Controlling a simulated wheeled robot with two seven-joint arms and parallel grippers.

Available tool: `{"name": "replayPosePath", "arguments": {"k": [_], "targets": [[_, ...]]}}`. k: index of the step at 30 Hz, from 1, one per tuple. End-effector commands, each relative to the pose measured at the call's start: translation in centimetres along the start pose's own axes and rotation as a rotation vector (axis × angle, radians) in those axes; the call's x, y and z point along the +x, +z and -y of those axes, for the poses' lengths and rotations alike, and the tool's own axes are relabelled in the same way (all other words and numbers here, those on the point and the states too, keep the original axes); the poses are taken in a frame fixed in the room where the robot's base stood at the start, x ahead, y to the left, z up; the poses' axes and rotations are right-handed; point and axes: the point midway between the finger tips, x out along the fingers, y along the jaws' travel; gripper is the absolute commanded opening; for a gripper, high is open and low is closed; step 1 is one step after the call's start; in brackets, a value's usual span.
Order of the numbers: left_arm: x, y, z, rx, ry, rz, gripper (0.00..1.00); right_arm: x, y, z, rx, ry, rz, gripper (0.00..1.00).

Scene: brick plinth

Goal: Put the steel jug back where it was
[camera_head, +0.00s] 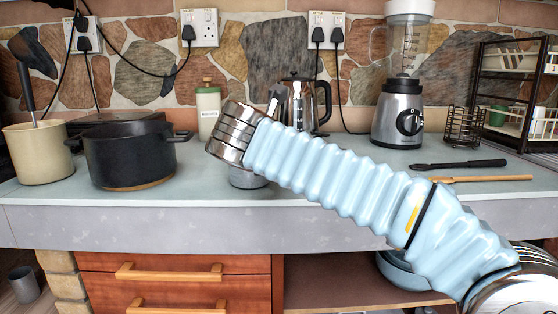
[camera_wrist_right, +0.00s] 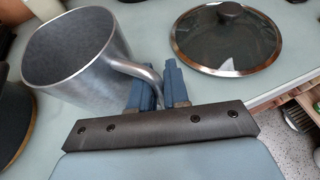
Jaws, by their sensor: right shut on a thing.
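The steel jug (camera_wrist_right: 75,55) fills the upper left of the right wrist view, its open mouth facing the camera and its inside looking empty. My right gripper (camera_wrist_right: 157,85) is shut on the jug's curved handle, with one blue-grey finger on each side. In the head view my right arm reaches across from the lower right. Only a low grey metal part of the jug (camera_head: 247,180) shows beneath the wrist there; the rest is hidden. I cannot tell whether its base touches the counter. My left gripper is in neither view.
A black pot (camera_head: 130,155) and a cream pot (camera_head: 38,152) stand left on the counter (camera_head: 330,235). A kettle (camera_head: 302,102) and blender (camera_head: 398,110) stand behind. A glass lid (camera_wrist_right: 228,40) lies right of the jug in the wrist view. Two utensils (camera_head: 458,164) lie right.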

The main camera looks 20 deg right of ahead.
Motion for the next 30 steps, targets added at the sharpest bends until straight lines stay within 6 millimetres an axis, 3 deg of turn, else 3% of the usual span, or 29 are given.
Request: {"name": "replayPosePath", "arguments": {"k": [11, 12, 16, 26, 30], "targets": [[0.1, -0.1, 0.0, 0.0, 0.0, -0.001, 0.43, 0.1, -0.3, 0.0, 0.0, 0.001, 0.001, 0.0], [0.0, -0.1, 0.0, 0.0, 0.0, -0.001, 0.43, 0.1, -0.3, 0.0, -0.001, 0.0, 0.001, 0.2], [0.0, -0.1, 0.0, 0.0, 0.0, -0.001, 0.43, 0.1, -0.3, 0.0, 0.0, 0.0, 0.001, 0.4], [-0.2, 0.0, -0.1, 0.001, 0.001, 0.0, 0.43, -0.1, 0.3, 0.0, 0.001, 0.0, 0.001, 0.41], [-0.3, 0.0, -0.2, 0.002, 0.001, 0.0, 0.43, -2.4, 0.2, -0.1, 0.0, 0.004, 0.002, 0.41]]}}
